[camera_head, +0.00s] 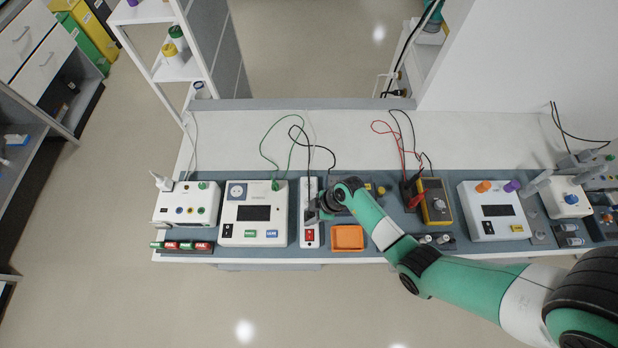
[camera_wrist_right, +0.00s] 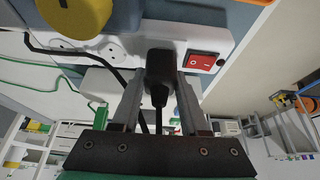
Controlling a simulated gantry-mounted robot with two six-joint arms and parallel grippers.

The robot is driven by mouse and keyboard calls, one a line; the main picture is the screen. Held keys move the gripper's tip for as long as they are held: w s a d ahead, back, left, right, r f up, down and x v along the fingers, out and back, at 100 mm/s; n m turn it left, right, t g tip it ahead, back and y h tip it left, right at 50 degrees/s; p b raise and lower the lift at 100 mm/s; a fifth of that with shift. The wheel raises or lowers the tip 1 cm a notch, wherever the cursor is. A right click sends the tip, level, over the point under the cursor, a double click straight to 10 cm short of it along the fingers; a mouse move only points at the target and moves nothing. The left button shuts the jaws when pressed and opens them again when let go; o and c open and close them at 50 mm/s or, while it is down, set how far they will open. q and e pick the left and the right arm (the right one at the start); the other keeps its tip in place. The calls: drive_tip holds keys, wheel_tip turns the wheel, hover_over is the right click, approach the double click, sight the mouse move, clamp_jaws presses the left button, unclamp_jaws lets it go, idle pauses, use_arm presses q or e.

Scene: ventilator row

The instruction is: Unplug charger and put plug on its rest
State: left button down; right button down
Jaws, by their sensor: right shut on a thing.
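The white power strip (camera_head: 310,240) lies upright in the picture on the grey-blue mat, with a red rocker switch (camera_head: 310,235) at its near end. My right gripper (camera_head: 318,208) is at the strip's middle. In the right wrist view its fingers (camera_wrist_right: 158,100) are shut on a black plug (camera_wrist_right: 159,66) with a black cord. The plug is at the face of the strip (camera_wrist_right: 215,25), beside the red switch (camera_wrist_right: 200,62); I cannot tell whether its pins are in the socket. In the head view the gripper hides the plug. I cannot make out the plug's rest. My left gripper is not in view.
An orange tray (camera_head: 347,238) lies just right of the strip. A white device with a dark screen (camera_head: 254,212) stands close on its left. A yellow meter (camera_head: 434,200) stands further right. Thin black and green cables loop over the clear white bench (camera_head: 250,130) behind.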

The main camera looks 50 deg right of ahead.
sight(310, 213)
drive_tip(key=shift+r, duration=0.15)
idle(0.5)
drive_tip(key=shift+r+p, duration=0.7)
drive_tip(key=shift+r, duration=1.7)
